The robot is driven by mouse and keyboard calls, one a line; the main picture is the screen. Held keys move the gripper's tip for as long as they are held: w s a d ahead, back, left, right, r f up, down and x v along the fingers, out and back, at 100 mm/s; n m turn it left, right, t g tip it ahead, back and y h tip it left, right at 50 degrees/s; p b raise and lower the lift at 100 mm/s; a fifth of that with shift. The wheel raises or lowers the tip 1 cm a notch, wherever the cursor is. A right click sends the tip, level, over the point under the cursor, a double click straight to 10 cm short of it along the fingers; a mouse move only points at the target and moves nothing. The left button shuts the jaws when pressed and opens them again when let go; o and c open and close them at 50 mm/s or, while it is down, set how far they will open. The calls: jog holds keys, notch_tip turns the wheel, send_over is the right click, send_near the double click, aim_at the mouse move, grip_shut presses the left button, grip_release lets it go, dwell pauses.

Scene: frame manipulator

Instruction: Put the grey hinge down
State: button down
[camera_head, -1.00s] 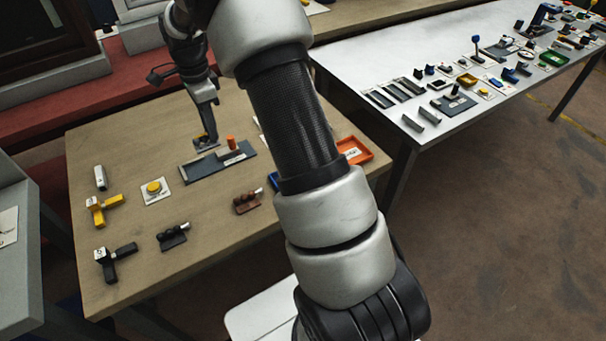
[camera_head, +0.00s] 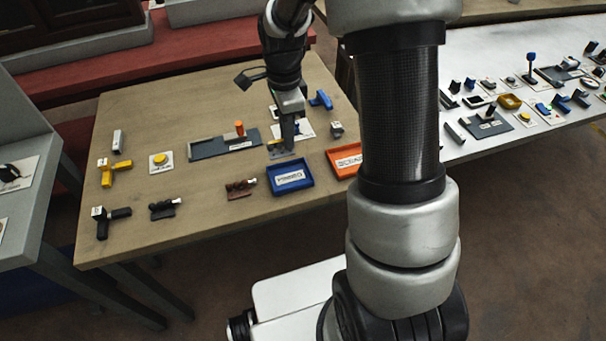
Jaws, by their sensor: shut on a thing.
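My gripper (camera_head: 286,147) points down over the wooden table, right of the grey fixture with the orange peg. It is shut on the grey hinge (camera_head: 279,154), a small flat grey piece with a yellowish part at its left. The hinge is low, close to the tabletop; I cannot tell whether it touches. The fingers hide part of it.
The grey fixture (camera_head: 222,146) lies to the left. A blue tray (camera_head: 291,190) and an orange tray (camera_head: 341,162) stand in front. A white card (camera_head: 302,131), a blue part (camera_head: 321,99) and a small grey block (camera_head: 336,128) lie behind and right.

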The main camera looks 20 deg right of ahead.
jog(key=shift+s+d, duration=0.15)
jog(key=shift+s, duration=0.1)
jog(key=b, duration=0.1)
send_near(292, 173)
notch_tip(292, 173, down, 5)
jog(key=shift+f, duration=0.1)
jog(key=shift+f+b, duration=0.3)
jog(key=shift+b, duration=0.05)
jog(key=c, duration=2)
grip_release()
jog(key=shift+r, duration=0.1)
